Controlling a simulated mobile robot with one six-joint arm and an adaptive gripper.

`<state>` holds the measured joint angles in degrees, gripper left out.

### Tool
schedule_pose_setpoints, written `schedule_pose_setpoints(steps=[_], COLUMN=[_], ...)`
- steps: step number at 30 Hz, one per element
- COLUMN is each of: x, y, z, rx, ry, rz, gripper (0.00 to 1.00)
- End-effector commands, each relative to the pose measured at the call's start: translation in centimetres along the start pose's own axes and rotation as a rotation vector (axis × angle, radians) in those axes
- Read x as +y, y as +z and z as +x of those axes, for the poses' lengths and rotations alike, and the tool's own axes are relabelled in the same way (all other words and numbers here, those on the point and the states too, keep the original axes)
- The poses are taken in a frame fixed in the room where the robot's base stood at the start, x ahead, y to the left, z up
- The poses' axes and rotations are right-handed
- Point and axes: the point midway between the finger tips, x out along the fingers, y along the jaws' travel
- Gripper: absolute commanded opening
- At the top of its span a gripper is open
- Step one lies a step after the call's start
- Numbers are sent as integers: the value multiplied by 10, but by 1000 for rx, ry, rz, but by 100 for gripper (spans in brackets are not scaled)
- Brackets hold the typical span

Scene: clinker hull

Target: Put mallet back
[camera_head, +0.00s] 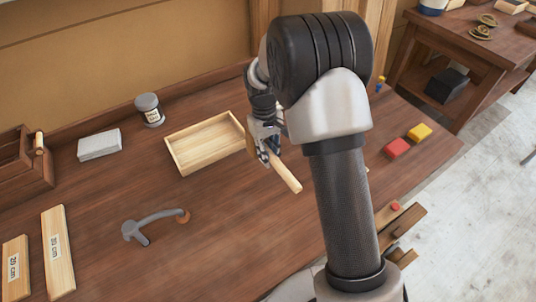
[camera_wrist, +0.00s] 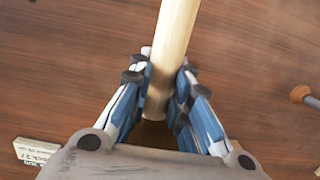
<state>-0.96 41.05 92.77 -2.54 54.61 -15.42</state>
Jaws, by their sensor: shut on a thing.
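My gripper (camera_head: 265,152) is shut on a pale round wooden rod (camera_head: 286,176), held over the workbench (camera_head: 220,235). The rod slants down to the right from the fingers in the head view. In the wrist view my gripper (camera_wrist: 160,98) has its blue fingers on both sides of the rod (camera_wrist: 174,38), near one end. The rod runs out of the top of that view. No mallet head shows on it, so I cannot tell whether it is the mallet's handle. A grey curved tool with a brown knob (camera_head: 155,222) lies on the bench.
A shallow wooden tray (camera_head: 204,143) lies behind and left of my gripper. A grey jar (camera_head: 149,109), white block (camera_head: 99,145), dark wooden box (camera_head: 14,174) and labelled boards (camera_head: 58,250) are left. Red (camera_head: 397,148) and yellow (camera_head: 420,132) blocks and a slotted wooden rack (camera_head: 402,226) are right. My arm hides part of the bench.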

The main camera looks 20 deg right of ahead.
Motion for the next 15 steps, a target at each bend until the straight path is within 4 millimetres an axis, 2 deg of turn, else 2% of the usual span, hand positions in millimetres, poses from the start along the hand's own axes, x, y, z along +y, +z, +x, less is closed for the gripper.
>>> schedule_pose_setpoints(steps=[15], x=[0], y=[-10], z=[63], rx=[1], ry=[0], rz=[1], gripper=[0])
